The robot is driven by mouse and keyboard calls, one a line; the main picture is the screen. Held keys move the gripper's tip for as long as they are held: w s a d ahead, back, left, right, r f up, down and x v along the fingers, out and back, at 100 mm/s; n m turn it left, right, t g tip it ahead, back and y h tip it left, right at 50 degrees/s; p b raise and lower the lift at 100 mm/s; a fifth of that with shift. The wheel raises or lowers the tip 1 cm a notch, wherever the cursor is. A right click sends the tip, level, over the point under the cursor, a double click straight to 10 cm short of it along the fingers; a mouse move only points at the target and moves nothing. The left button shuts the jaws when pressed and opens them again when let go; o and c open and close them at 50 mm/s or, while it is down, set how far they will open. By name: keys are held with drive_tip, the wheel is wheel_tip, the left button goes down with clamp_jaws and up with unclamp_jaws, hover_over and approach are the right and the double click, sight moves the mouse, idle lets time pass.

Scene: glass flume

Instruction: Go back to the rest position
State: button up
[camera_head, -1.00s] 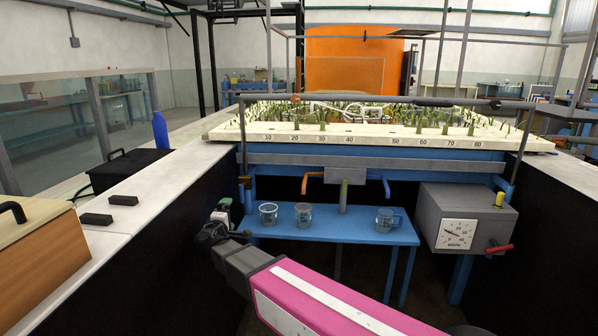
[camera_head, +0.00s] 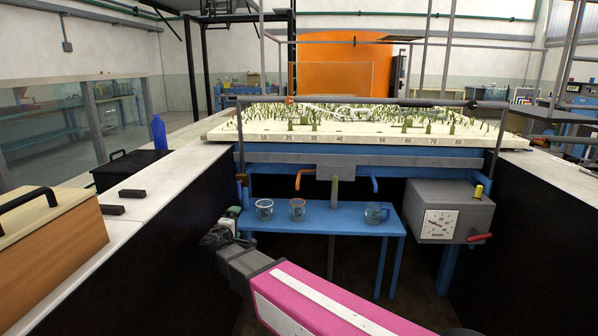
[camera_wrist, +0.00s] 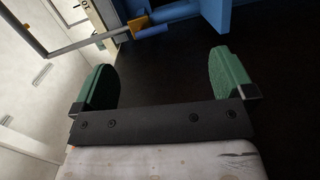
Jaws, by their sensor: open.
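My gripper (camera_wrist: 165,84) shows in the wrist view with its two green fingers spread wide apart. It is open, and nothing is between the fingers. In the head view my gripper (camera_head: 226,222) is at the end of my pink and grey arm, by the left end of the blue table (camera_head: 325,225). It is small and partly blurred there. Dark floor or wall lies beyond the fingers in the wrist view.
Two glass beakers (camera_head: 264,209) (camera_head: 297,209) and a glass mug (camera_head: 375,214) stand on the blue table. A grey gauge box (camera_head: 450,212) is at right. A wooden box (camera_head: 50,246) and black case (camera_head: 128,168) are at left. The planted flume bed (camera_head: 350,132) is behind.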

drive_tip(key=s+d+f+m+g+h, duration=0.15)
drive_tip(key=d+f+m+g, duration=0.3)
drive_tip(key=d, duration=0.85)
drive_tip(key=d+f+m+g+h, duration=0.2)
drive_tip(key=d+f+m+g, duration=0.3)
drive_tip(key=d, duration=0.7)
drive_tip(key=s+d+f+m+g+y, duration=0.2)
drive_tip(key=s+d+f+g+y, duration=0.1)
drive_tip(key=s+d, duration=0.4)
drive_tip(key=s+d+f+m+g+y, duration=0.3)
drive_tip(key=s+d+f, duration=0.3)
drive_tip(key=d, duration=0.4)
drive_tip(key=shift+s+d+f+m+g, duration=0.15)
drive_tip(key=shift+s+d+m+g, duration=0.25)
drive_tip(key=shift+g, duration=0.25)
drive_tip(key=shift+a+y, duration=0.1)
drive_tip(key=shift+y, duration=0.15)
drive_tip(key=shift+c, duration=0.3)
